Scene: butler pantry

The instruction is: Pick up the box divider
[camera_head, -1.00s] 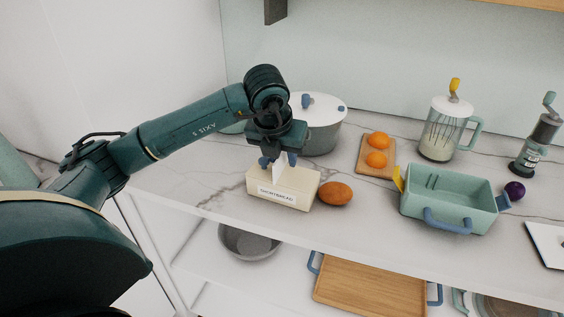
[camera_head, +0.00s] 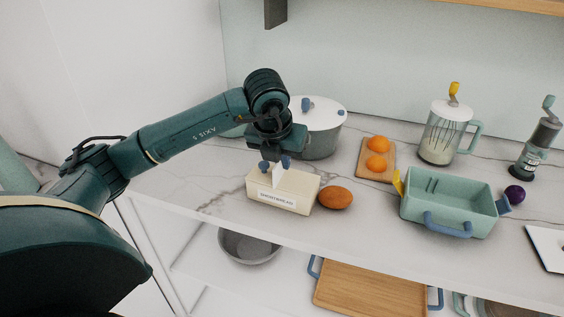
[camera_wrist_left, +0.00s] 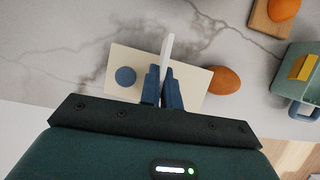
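The box divider (camera_head: 278,176) is a thin white upright plate at the cream box labelled shortbread (camera_head: 300,190), which sits on the marble counter. In the left wrist view the divider (camera_wrist_left: 167,47) stands on edge between the two blue fingers of my left gripper (camera_wrist_left: 162,88). The fingers lie close against both its faces, so the gripper looks shut on it. The box (camera_wrist_left: 196,82) lies beneath, with a round blue spot (camera_wrist_left: 125,76) on its left part. The divider's lower end is hidden. My left gripper (camera_head: 275,165) points down over the box. My right gripper is not in view.
A brown oval object (camera_head: 335,197) sits right beside the box. A white-lidded pot (camera_head: 320,140) stands behind. The counter left of the box is clear.

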